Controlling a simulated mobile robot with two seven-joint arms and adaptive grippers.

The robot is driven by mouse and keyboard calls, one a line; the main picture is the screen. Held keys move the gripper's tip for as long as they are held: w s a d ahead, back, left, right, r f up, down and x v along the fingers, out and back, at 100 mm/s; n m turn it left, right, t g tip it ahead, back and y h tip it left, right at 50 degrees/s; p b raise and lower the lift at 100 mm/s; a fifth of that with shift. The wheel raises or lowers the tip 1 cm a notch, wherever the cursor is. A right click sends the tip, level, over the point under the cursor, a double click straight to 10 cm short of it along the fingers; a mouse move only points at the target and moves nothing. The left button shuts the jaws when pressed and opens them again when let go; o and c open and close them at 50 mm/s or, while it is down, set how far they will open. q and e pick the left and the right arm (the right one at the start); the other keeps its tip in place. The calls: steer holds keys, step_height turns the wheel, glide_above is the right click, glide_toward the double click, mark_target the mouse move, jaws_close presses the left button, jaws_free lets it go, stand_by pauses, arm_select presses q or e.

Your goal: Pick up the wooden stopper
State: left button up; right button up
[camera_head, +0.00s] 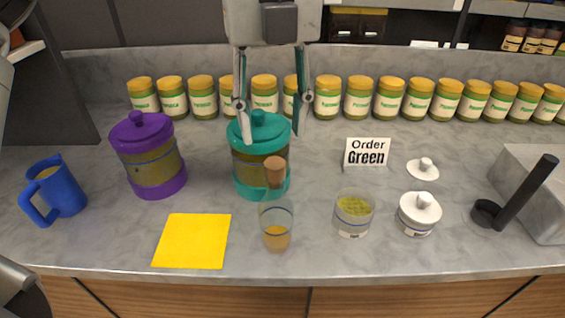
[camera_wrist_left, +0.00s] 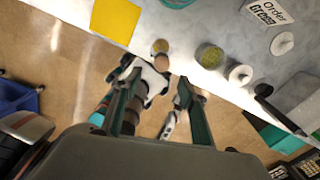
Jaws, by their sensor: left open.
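The wooden stopper (camera_head: 275,171) is a small brown cork in the mouth of an upright clear glass vessel (camera_head: 276,222) with amber contents. It also shows in the left wrist view (camera_wrist_left: 161,62), just beyond and between the fingertips. My left gripper (camera_head: 272,132) is open and empty, fingers pointing down. In the head view its fingertips overlap the teal-lidded jar, above the stopper in the picture. In the left wrist view, the gripper (camera_wrist_left: 159,80) shows its two fingers wide apart, with neither touching the stopper. My right gripper is not in view.
The teal jar (camera_head: 260,160) stands close behind the stopper. A yellow mat (camera_head: 193,241) lies to the left, with a purple jar (camera_head: 150,165) and blue mug (camera_head: 63,192) beyond. An open glass (camera_head: 353,212) and white-lidded jar (camera_head: 419,215) stand right. Several yellow-lidded jars line the back.

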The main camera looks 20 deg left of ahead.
mark_target(275, 164)
arm_select(q)
steer(key=f, duration=0.7)
steer(key=shift+w+f, duration=0.2)
steer(key=shift+f, duration=0.1)
steer(key=shift+c, duration=0.2)
steer(key=c, duration=0.8)
